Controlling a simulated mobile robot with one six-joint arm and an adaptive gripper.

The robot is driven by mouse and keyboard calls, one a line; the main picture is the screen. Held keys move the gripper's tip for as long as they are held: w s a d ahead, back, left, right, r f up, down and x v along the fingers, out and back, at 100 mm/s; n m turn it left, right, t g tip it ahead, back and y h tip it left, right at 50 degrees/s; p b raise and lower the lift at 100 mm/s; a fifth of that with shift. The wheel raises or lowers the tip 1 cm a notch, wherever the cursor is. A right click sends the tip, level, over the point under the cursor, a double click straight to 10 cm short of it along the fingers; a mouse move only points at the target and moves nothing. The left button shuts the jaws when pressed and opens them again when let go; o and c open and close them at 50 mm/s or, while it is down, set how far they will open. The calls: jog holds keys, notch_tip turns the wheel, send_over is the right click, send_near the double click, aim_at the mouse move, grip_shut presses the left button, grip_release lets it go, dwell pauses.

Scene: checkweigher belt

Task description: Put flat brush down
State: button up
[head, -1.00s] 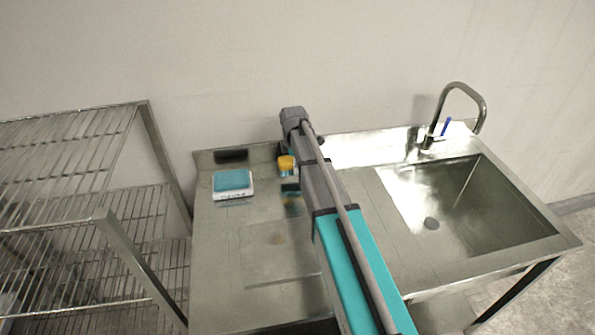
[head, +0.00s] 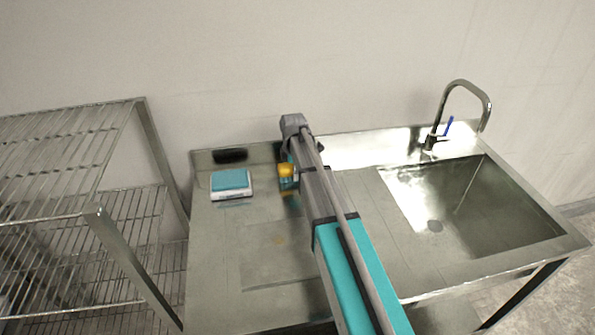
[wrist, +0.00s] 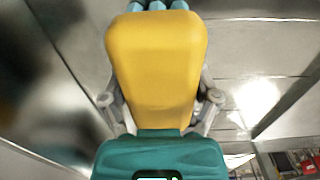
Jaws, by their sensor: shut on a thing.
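The flat brush (wrist: 157,65) fills the middle of the wrist view. Its broad body is yellow, and light blue ends show at the top edge. My gripper (wrist: 160,103) is shut on it, with a grey finger on each side. In the head view the yellow part of the brush (head: 286,170) shows just left of my arm, over the back of the steel counter (head: 215,265). My arm hides most of the gripper there. I cannot tell whether the brush touches the counter.
A small scale with a teal top (head: 231,179) stands left of the brush. A wire rack (head: 80,200) is at the far left. A sink (head: 470,210) with a tap (head: 460,85) is at the right. The counter's front left is clear.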

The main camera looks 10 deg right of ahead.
jog(key=shift+f, duration=0.15)
jog(key=o, duration=0.8)
jog(key=shift+o, duration=0.2)
jog(key=shift+r, duration=0.2)
notch_tip(320, 180, up, 12)
jog(key=p, duration=1.2)
jog(key=shift+s, duration=0.1)
